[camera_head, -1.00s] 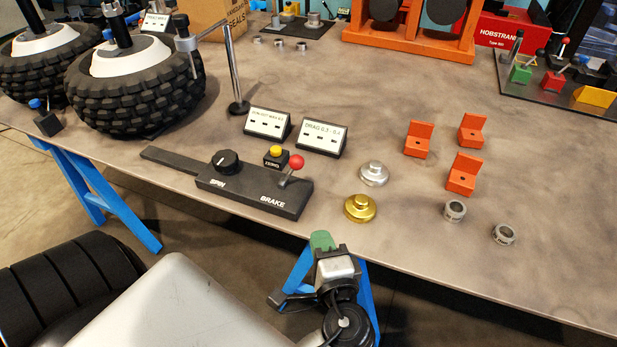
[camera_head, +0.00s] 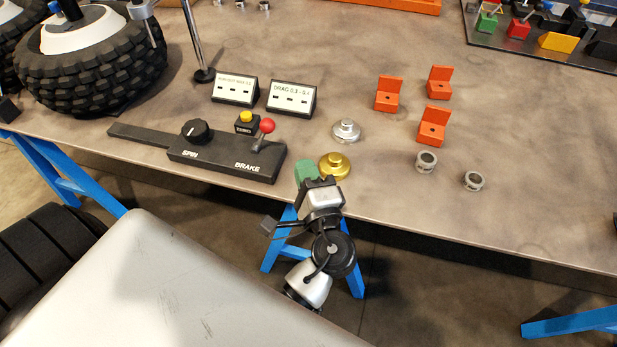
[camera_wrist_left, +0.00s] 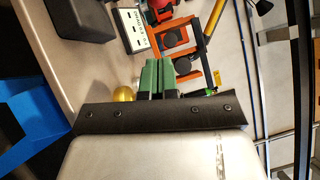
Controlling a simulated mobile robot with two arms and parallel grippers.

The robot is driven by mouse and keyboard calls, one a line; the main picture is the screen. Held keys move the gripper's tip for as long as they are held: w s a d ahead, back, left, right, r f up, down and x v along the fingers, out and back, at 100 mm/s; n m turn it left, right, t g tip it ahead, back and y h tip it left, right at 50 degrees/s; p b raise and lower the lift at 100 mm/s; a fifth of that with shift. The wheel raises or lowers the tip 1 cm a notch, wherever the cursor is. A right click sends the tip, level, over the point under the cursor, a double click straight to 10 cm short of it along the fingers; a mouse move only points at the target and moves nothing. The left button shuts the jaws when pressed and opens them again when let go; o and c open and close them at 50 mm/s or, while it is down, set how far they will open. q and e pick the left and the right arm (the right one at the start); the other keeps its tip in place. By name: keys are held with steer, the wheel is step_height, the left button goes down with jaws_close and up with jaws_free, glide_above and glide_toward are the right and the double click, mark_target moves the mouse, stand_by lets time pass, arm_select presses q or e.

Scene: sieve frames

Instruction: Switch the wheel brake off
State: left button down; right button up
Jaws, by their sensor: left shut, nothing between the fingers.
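The brake lever (camera_head: 262,135) has a red ball knob and leans up to the right. It stands at the BRAKE end of a black control panel (camera_head: 215,160) near the bench's front edge. My left gripper (camera_head: 306,172) has green fingertips, is shut and empty, and is at the bench edge just right of the panel, apart from the lever. In the left wrist view its green fingers (camera_wrist_left: 157,74) are side by side. The lever is not clearly visible there. My right gripper is not in view.
A SPIN knob (camera_head: 194,131) and a yellow button (camera_head: 246,117) are left of the lever. A brass weight (camera_head: 334,167) is close beside the left gripper, with a silver weight (camera_head: 345,131) behind it. Two white-faced signs, a treaded wheel (camera_head: 92,70) and orange brackets (camera_head: 433,127) stand around.

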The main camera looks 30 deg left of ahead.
mark_target(262, 136)
arm_select(q)
steer(key=x, duration=0.4)
steer(key=shift+r+p, duration=0.1)
steer(key=shift+p, duration=0.3)
steer(key=shift+w+a+r+p, duration=0.1)
steer(key=shift+a+p, duration=0.1)
steer(key=shift+a, duration=0.55)
steer(key=shift+w+a+r+p, duration=0.1)
steer(key=shift+a+r+p, duration=0.1)
steer(key=shift+a, duration=0.55)
steer(key=shift+a+r+p, duration=0.1)
steer(key=shift+a+p, duration=0.1)
steer(key=shift+a, duration=0.55)
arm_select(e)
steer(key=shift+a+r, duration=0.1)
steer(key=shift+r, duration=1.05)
